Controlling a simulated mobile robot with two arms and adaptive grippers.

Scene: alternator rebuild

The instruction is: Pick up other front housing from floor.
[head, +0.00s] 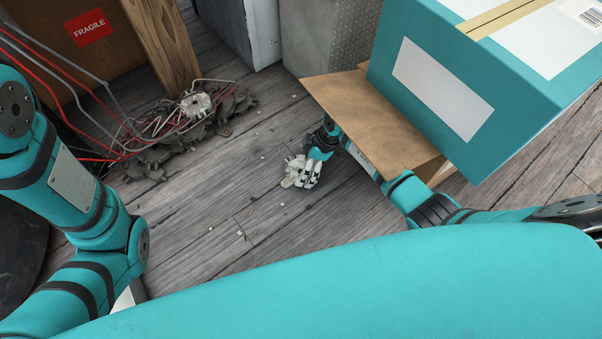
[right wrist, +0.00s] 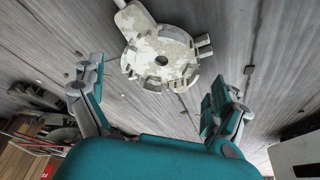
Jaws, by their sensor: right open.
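A pale, worn front housing (right wrist: 160,58), round with a central hole and lugs, lies on the floor in the right wrist view. In the head view this housing (head: 291,178) is small and partly hidden by my right gripper (head: 309,168). My right gripper (right wrist: 156,82) is open, its fingers spread to either side below the housing in the wrist picture; I see no contact. Another pale round housing (head: 195,103) sits on the dark debris at the left. My left arm shows, but its gripper is outside the view.
A brown cardboard flap (head: 372,115) and a teal box (head: 445,95) stand close by my right forearm. Red and grey wires (head: 100,125) and dark rubble (head: 145,165) lie at the left, beside a wooden post (head: 160,45). The plank floor (head: 215,205) in the middle is mostly clear.

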